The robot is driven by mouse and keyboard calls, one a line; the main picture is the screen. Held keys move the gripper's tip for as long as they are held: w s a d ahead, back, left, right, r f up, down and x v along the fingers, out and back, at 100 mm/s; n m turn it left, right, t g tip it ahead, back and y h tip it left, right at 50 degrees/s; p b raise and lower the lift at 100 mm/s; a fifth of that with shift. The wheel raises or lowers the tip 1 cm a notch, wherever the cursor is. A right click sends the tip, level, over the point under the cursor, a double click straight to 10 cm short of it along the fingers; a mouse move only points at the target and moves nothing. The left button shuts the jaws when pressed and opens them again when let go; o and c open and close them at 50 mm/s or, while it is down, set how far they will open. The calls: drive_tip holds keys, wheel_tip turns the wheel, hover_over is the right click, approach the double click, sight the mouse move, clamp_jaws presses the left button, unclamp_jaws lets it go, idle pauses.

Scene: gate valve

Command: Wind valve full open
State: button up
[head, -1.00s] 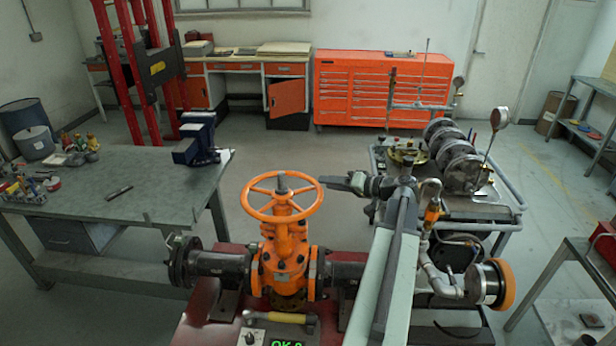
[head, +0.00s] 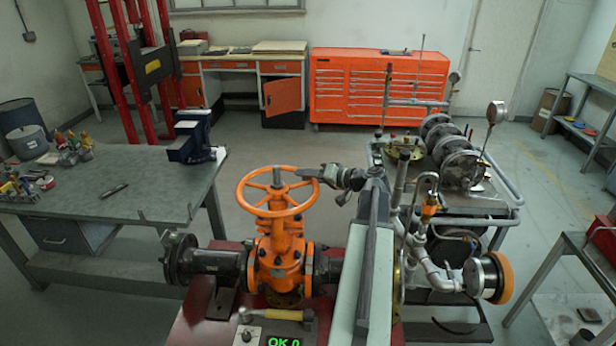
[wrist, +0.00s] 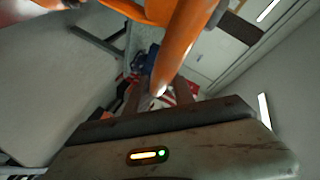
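The orange gate valve (head: 279,262) stands upright on the red bench, with its spoked orange handwheel (head: 268,211) level on top of the stem. My gripper (head: 308,173) is at the right side of the wheel, and its fingertips overlap the rim in the head view. In the wrist view an orange part of the wheel (wrist: 183,50) reaches down close to the gap between my fingers (wrist: 158,95). The fingers look apart. Whether they touch the rim is not clear.
A hammer (head: 277,315) and a display reading "OK 0" (head: 283,342) are at the bench's front. A workbench (head: 130,190) with a blue vise (head: 192,140) is at left. A cart with gauges and pipework (head: 460,180) stands at right.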

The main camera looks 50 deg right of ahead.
clamp_jaws()
drive_tip(key=shift+f, duration=0.1)
idle(1.1)
